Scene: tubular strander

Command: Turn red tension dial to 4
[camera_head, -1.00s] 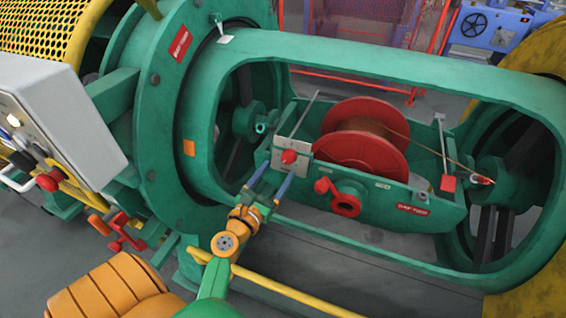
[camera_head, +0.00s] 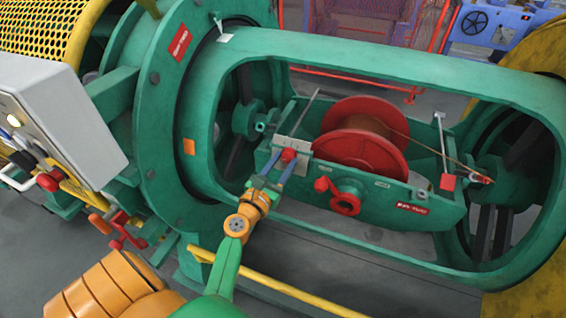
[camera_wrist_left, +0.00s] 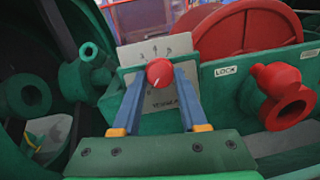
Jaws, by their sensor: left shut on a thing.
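The red tension dial (camera_head: 288,155) sits on a small grey scale plate (camera_head: 293,143) at the left end of the green cradle. In the left wrist view the dial (camera_wrist_left: 160,72) is a round red knob with a short pale mark; numbers stand above it on the plate (camera_wrist_left: 150,49), too small to read surely. My left gripper (camera_head: 281,158) is shut on the dial. Its two blue fingers flank the knob, as the left wrist view shows (camera_wrist_left: 160,77). My right gripper is not in view.
A red spool (camera_head: 364,140) sits in the green cradle (camera_head: 390,207) right of the dial. A red handle (camera_head: 342,197) juts from the cradle's front. The green tube frame (camera_head: 400,70) surrounds the opening. A yellow rail (camera_head: 275,286) runs below, and a grey control box (camera_head: 65,115) stands left.

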